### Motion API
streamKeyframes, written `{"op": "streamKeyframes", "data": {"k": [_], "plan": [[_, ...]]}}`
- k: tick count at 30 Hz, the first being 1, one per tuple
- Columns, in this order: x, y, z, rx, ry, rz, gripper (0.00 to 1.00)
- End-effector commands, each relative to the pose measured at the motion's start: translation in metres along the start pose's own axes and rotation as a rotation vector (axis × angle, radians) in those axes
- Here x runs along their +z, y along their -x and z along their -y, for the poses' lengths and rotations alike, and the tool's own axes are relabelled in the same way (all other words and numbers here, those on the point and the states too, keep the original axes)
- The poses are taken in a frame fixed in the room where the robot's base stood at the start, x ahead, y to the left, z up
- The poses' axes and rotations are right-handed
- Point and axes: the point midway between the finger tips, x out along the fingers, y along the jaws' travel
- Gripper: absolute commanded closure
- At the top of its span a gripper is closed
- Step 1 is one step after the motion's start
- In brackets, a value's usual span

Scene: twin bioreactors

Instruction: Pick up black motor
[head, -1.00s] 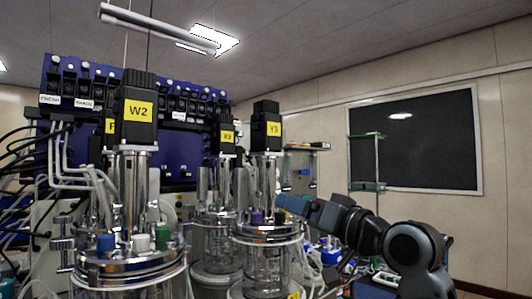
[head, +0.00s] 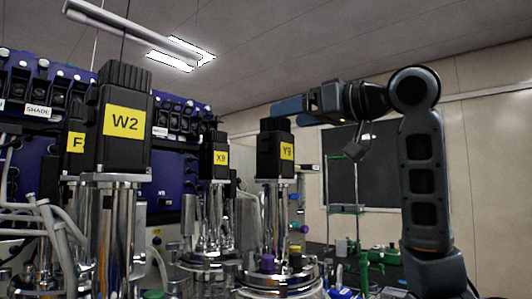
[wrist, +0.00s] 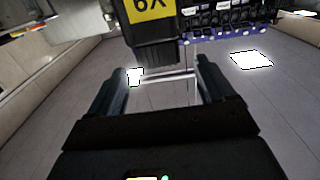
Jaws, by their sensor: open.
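Several black motors with yellow labels stand upright on steel vessel heads. W2 (head: 122,118) is large and near at the left, X9 (head: 214,156) is in the middle, and Y9 (head: 275,152) is right of it. Another, its label starting with F (head: 75,145), is partly hidden behind W2. My gripper (head: 288,108), with blue fingers, is level beside the top of Y9. In the wrist view my gripper (wrist: 163,72) is open and empty, with a motor (wrist: 155,48) upside down just ahead of the gap between its fingertips. I cannot tell whether they touch.
A blue panel with black fittings (head: 170,170) stands behind the motors. Tubes and cables crowd the left. Glass vessels with steel lids (head: 285,275) sit below. Green stands (head: 375,255) are at the right.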

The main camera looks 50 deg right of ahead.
Motion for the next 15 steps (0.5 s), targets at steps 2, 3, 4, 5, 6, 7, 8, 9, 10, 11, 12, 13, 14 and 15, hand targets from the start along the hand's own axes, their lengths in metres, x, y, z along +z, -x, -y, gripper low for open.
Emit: {"op": "streamKeyframes", "data": {"k": [2,3,4,5,6,7,8,9,10,11,12,13,14,15], "plan": [[-0.001,-0.008,0.0,-0.001,0.0,0.001,0.18],[-0.001,-0.013,0.0,-0.001,-0.001,0.002,0.18],[-0.001,-0.016,0.0,-0.001,-0.002,0.002,0.18],[-0.001,-0.019,0.0,-0.002,-0.002,0.002,0.18],[-0.001,-0.023,0.001,-0.002,-0.001,0.001,0.18],[-0.001,-0.026,0.0,-0.001,-0.001,0.001,0.18],[-0.001,-0.028,0.0,-0.001,-0.001,0.001,0.18],[-0.001,-0.033,0.0,-0.001,-0.001,0.001,0.18],[-0.001,-0.038,0.0,-0.002,-0.001,0.002,0.18],[0.0,-0.043,0.0,-0.002,-0.001,0.003,0.18],[0.0,-0.049,-0.001,-0.001,-0.002,0.002,0.18],[0.001,-0.053,0.0,-0.001,-0.002,0.003,0.18],[0.001,-0.057,0.0,-0.002,-0.001,0.002,0.18],[0.001,-0.062,0.0,-0.002,-0.002,0.001,0.18]]}}
